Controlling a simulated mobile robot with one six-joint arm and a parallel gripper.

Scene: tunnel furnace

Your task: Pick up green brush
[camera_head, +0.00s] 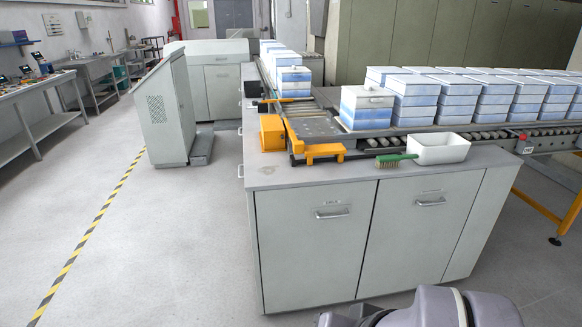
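The green brush (391,160) lies on the grey counter top, close to the right part of its front edge. Its bristles are brownish and its green handle points right, up to the left end of a white tub (438,149). I cannot tell whether the handle touches the tub or rests on its rim. Part of my arm shows at the bottom right, below and in front of the cabinet. My gripper is not in view.
The grey cabinet (318,250) has closed doors with handles. Yellow fixtures (273,133) stand left of the brush, with a yellow bracket (325,152) nearer. Behind run rollers with stacked blue-and-white boxes (366,106). The floor to the left is clear, with a striped line (91,232).

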